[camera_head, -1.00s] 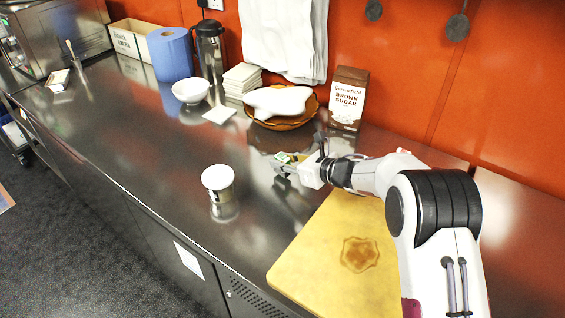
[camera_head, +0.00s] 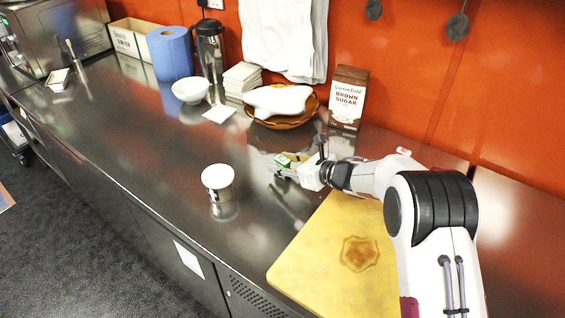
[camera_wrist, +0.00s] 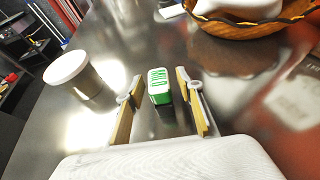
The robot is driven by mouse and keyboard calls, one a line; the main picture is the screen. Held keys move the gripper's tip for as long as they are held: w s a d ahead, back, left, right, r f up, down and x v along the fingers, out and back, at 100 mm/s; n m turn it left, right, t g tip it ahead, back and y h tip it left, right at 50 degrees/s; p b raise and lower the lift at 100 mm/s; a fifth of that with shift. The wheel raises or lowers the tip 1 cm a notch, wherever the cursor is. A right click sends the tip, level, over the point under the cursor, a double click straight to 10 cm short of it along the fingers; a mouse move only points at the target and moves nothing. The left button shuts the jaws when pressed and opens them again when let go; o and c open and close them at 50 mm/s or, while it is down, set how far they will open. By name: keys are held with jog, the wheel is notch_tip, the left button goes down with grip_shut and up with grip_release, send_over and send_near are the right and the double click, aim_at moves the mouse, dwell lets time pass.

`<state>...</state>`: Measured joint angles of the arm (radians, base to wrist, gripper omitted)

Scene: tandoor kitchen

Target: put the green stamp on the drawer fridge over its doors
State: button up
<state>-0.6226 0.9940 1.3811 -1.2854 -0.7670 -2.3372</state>
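The green stamp (camera_wrist: 159,86), a small block with a white top and green lettering, is between the two fingers of my gripper (camera_wrist: 158,98) in the wrist view. A gap shows on each side of it, so the fingers are apart and around it, not pressed on it. In the head view the stamp (camera_head: 283,160) shows small at the tip of my gripper (camera_head: 280,168), low over the steel top. The drawer fridge is the long steel counter (camera_head: 130,130), with its door fronts (camera_head: 160,240) along the near side.
A white-lidded tin (camera_head: 218,178) stands left of my gripper. A basket (camera_head: 283,122) with a white item and a brown sugar bag (camera_head: 348,98) stand behind. A yellow board (camera_head: 310,255) lies in front. Steel top around the tin is clear.

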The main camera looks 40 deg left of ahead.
aim_at(288, 163)
jog(key=shift+d, duration=0.1)
jog(key=shift+r+v, duration=0.1)
jog(key=shift+v, duration=1.8)
jog(key=shift+r+v, duration=0.15)
jog(key=shift+v, duration=1.75)
jog(key=shift+s, duration=0.2)
